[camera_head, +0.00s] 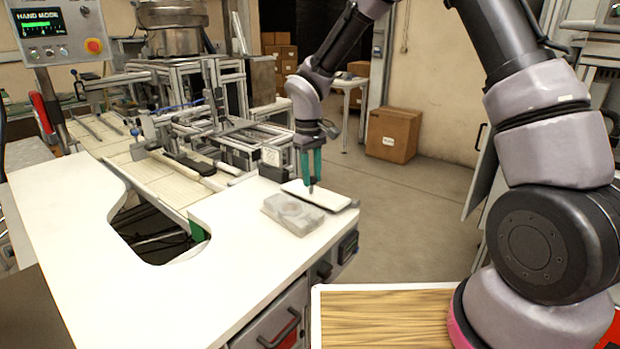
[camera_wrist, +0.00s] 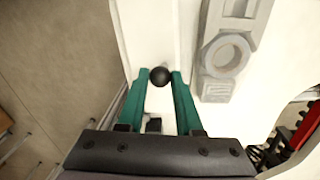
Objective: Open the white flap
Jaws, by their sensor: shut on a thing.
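The white flap (camera_head: 325,197) is a small rectangular panel near the right edge of the white worktop, with a dark edge at its side. It appears to lie flat or nearly so. In the wrist view the flap (camera_wrist: 148,35) runs up the picture behind a round black knob (camera_wrist: 160,76). My gripper (camera_head: 311,184) points down over the flap, its green fingers close together. In the wrist view my gripper (camera_wrist: 160,74) has its fingertips on either side of the knob, shut on it. The flap's hinge cannot be made out.
A grey block (camera_head: 292,214) with a round recess sits on the white worktop (camera_head: 130,250) right beside the flap. A metal frame machine (camera_head: 225,135) stands behind. The worktop has a curved cut-out at its left-middle. A cardboard box (camera_head: 393,134) stands on the floor beyond.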

